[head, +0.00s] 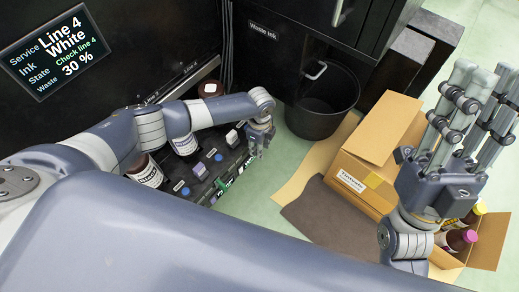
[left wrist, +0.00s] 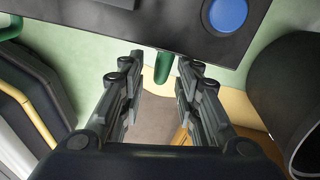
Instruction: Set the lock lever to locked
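A green lever (left wrist: 163,66) sticks out from the edge of a black panel (left wrist: 130,18) in the left wrist view. It lies between the fingertips of my left gripper (left wrist: 160,78), which is open with a gap on both sides. I cannot read whether the lever is locked. In the head view my left gripper (head: 259,143) is at the right end of the black bottle station (head: 205,172), whose front edge carries green parts (head: 223,186). Part of a second green piece (left wrist: 10,30) shows at the left in the wrist view. My right gripper (head: 482,100) is raised, open and empty.
Ink bottles (head: 146,172) stand in the station under my left arm. A screen (head: 60,52) reads "Line 4, White, Check line 4, Waste 30 %". A black waste bin (head: 322,103) stands beyond my left gripper. An open carton (head: 365,165) with bottles is below my right gripper.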

